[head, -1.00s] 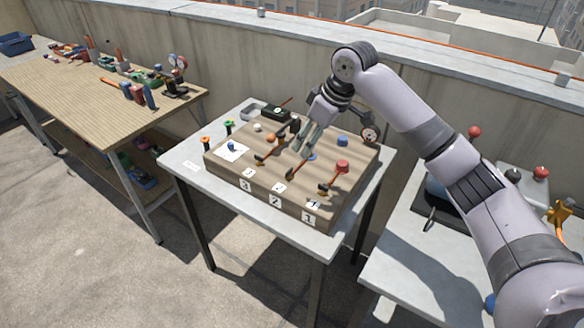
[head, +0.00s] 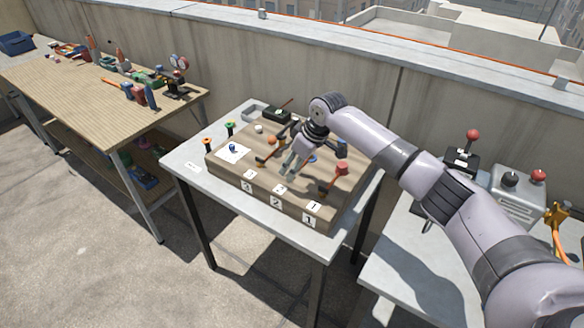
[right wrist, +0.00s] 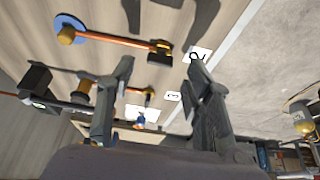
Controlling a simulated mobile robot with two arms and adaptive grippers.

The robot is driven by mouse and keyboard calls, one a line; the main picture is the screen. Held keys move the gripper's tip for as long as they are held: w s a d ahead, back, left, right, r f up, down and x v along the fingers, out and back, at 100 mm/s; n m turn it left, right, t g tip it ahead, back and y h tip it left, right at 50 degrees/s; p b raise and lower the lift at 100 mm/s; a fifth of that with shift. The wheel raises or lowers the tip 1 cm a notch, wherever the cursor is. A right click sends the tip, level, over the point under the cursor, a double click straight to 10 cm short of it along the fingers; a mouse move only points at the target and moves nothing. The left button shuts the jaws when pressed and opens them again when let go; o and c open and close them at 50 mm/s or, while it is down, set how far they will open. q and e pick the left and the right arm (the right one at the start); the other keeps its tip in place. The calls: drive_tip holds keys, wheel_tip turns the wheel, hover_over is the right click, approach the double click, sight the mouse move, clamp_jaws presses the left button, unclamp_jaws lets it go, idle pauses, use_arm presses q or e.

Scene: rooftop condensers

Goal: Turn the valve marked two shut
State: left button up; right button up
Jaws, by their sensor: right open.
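A tan wooden valve board (head: 232,170) sits on a grey table, with number labels 3, 2 and 1 along its front. My right gripper (head: 291,172) is open above the middle of the board, behind label two (head: 276,202), and hides most of valve two in the head view. In the right wrist view, an orange lever with a blue disc (right wrist: 66,23) at its base, likely valve two, points toward label two (right wrist: 198,56). Its dark end (right wrist: 160,50) appears between my open fingers, apart from both; depth is unclear. My left gripper is not seen.
The lever near label three (head: 262,163) is left of my gripper; the red-knobbed lever (head: 341,169) near label one is right. A wooden workbench (head: 60,85) with tools stands left. Another grey table (head: 390,262) with control boxes stands right. A concrete wall runs behind.

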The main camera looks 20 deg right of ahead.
drive_tip(key=shift+x, duration=1.35)
drive_tip(key=shift+c, duration=0.3)
drive_tip(key=shift+r, duration=0.1)
clamp_jaws()
